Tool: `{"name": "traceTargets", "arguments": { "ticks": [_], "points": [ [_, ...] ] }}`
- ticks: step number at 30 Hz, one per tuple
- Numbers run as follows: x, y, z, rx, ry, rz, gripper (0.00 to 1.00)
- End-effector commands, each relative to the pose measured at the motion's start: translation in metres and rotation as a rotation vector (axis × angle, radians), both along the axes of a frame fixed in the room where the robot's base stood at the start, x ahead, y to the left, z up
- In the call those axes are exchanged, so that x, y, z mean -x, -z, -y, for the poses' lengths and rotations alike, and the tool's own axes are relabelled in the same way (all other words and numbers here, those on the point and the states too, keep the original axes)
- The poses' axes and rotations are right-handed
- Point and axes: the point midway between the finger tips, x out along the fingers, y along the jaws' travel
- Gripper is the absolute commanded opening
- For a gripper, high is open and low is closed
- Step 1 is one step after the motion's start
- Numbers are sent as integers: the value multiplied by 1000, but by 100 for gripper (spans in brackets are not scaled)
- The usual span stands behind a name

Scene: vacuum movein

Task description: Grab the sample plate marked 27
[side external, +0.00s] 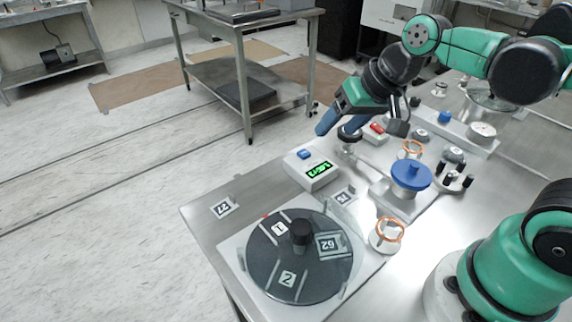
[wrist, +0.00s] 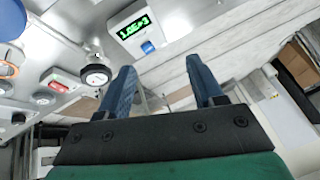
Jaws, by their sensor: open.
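A small pale square with a black-framed label that seems to read 27 (side external: 224,207) lies flat near the left edge of the metal table, though the digits are too small to be sure. A round dark turntable (side external: 262,270) at the front has slots marked 1 and 2. A clear plate with a label like 62, or 29 upside down (side external: 328,243), sits on its right side. My gripper (side external: 340,126) is open and empty, high above the table's back edge, well away from these plates. In the wrist view, its blue fingers (wrist: 160,70) stand apart with nothing between them.
A display box with green digits (side external: 312,172) stands behind the turntable. Another small label (side external: 343,198) lies to its right. A blue-topped valve (side external: 410,176), orange-ringed fittings (side external: 388,233) and gauges crowd the right. The table's left strip is mostly clear.

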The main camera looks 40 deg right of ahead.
Motion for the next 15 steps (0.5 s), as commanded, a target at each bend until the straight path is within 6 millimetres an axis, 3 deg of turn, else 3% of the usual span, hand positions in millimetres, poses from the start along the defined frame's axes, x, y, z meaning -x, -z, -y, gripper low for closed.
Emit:
{"name": "traceTargets", "arguments": {
  "ticks": [8, 15],
  "points": [
    [-58, 5, -23, -472, 341, -319, 61],
    [-103, 31, -34, -812, 573, -654, 61]
  ]
}}
